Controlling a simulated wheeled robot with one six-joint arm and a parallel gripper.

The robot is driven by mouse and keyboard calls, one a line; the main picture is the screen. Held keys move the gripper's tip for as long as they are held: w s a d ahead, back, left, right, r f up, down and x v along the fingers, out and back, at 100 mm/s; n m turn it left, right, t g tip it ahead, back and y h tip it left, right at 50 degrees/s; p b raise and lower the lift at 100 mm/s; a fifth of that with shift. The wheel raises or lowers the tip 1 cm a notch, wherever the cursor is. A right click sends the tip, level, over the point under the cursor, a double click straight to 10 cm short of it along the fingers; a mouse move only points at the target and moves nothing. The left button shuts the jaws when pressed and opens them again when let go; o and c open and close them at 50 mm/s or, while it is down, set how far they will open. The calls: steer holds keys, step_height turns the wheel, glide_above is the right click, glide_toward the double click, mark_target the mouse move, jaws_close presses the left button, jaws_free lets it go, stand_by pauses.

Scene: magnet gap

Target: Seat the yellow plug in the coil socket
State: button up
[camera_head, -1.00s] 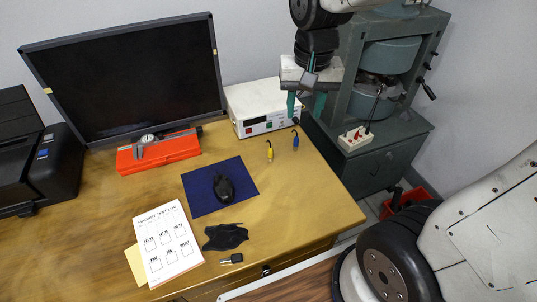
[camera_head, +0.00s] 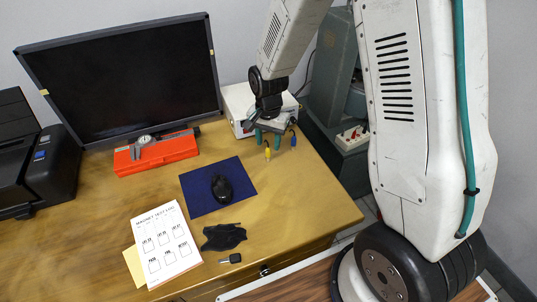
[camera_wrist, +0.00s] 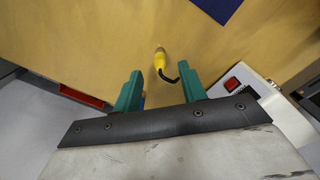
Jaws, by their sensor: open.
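The yellow plug (camera_head: 267,154) stands at the right part of the wooden desk, in front of the white power supply. In the wrist view the yellow plug (camera_wrist: 160,60) shows beyond and between the teal fingertips, with a black cable curving from it. My gripper (camera_head: 268,139) is open and empty, low over the desk just behind the plug; I cannot tell if it touches it. The gripper (camera_wrist: 160,75) spans both sides of the plug's line. A white block with red openings (camera_head: 352,138), likely the coil socket, sits on the green magnet frame, partly hidden by my arm.
A blue plug (camera_head: 293,140) stands close right of the yellow one. The white power supply (camera_head: 236,102) is just behind my gripper. A blue mat (camera_head: 198,198) with a black mouse (camera_head: 222,188) lies left. An orange case (camera_head: 155,152) is further left. The desk's right front is clear.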

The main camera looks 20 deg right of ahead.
mark_target(268, 147)
step_height(268, 147, down, 4)
steer(key=shift+r, duration=0.15)
jaws_close()
steer(key=shift+r, duration=0.2)
